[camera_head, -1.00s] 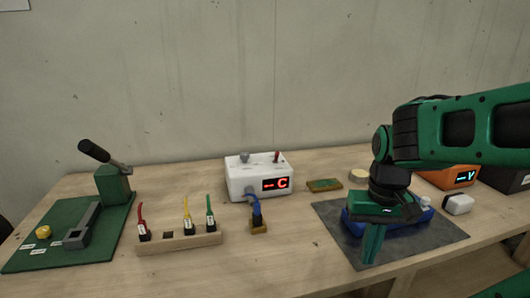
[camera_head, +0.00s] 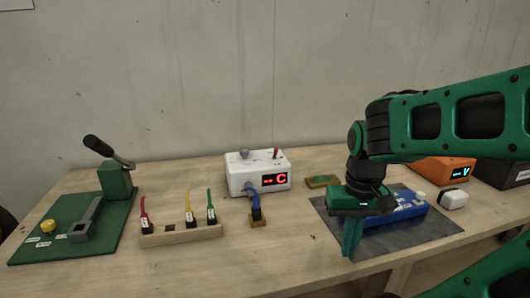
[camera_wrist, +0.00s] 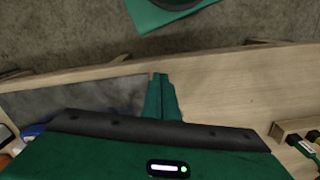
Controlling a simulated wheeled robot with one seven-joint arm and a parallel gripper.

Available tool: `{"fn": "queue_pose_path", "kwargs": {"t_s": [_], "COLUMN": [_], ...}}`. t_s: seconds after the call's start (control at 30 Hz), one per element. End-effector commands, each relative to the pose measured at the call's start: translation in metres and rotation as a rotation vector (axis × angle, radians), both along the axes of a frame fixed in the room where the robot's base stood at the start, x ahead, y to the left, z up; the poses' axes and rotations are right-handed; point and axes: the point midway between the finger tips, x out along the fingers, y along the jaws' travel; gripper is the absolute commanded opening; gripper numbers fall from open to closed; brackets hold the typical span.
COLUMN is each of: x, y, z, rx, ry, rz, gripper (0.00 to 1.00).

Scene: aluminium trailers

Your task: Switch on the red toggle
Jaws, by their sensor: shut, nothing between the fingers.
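A red toggle (camera_head: 276,152) stands on top of a white box (camera_head: 240,180) with a lit red "C" display, at the back middle of the table. A grey knob (camera_head: 244,154) sits on the same box to its left. My gripper (camera_head: 351,250) is shut and empty, pointing down over the front left part of the dark mat, to the right of and nearer than the white box. In the wrist view my gripper's fingers (camera_wrist: 160,82) are together near the table's edge. The toggle does not show in the wrist view.
A blue device (camera_head: 400,214) lies on the dark grey mat (camera_head: 430,236) beside my gripper. A wooden block with coloured plugs (camera_head: 180,236), a blue-cabled plug (camera_head: 256,216) and a green lever press (camera_head: 115,180) stand left. An orange box (camera_head: 436,170) is at right.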

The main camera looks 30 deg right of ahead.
Motion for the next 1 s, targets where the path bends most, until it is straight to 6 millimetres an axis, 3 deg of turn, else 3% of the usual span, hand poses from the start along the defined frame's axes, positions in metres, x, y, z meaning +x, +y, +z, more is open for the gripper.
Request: {"fn": "queue_pose_path", "kwargs": {"t_s": [0.13, 0.27, 0.47, 0.63, 0.8, 1.0], "x": [-0.007, 0.018, 0.084, 0.145, 0.207, 0.266], "y": [-0.002, -0.01, -0.022, -0.017, 0.0, 0.031], "z": [0.008, 0.019, 0.049, 0.078, 0.108, 0.138], "rx": [-0.012, -0.057, -0.19, -0.32, -0.458, -0.612], "ry": [-0.021, -0.038, -0.065, -0.054, -0.007, 0.083], "rz": [0.044, 0.217, 0.695, 1.134, 1.567, 2.003], "gripper": [0.0, 0.0, 0.0, 0.0, 0.0, 0.0]}}
